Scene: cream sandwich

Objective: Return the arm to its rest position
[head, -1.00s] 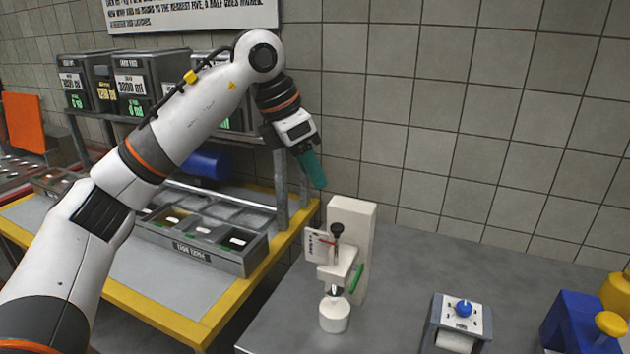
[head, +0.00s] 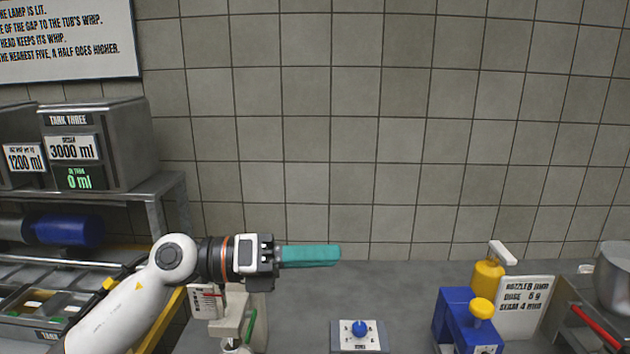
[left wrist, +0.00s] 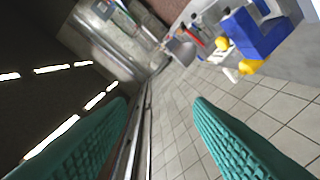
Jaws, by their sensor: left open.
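My left gripper (head: 312,256) shows in the head view as teal fingers pointing right, held level above the grey counter (head: 400,290). My white left arm (head: 120,318) comes in from the lower left behind it. In the left wrist view the two teal fingers (left wrist: 160,135) are spread apart with nothing between them. My right gripper is not in view.
A white dispenser stand (head: 258,320) stands just below the left wrist. A box with a blue knob (head: 360,329) is at the front centre. A blue and yellow device (head: 458,318), a yellow bottle (head: 487,277), a sign card (head: 527,298) and a metal pot (head: 614,272) stand at right.

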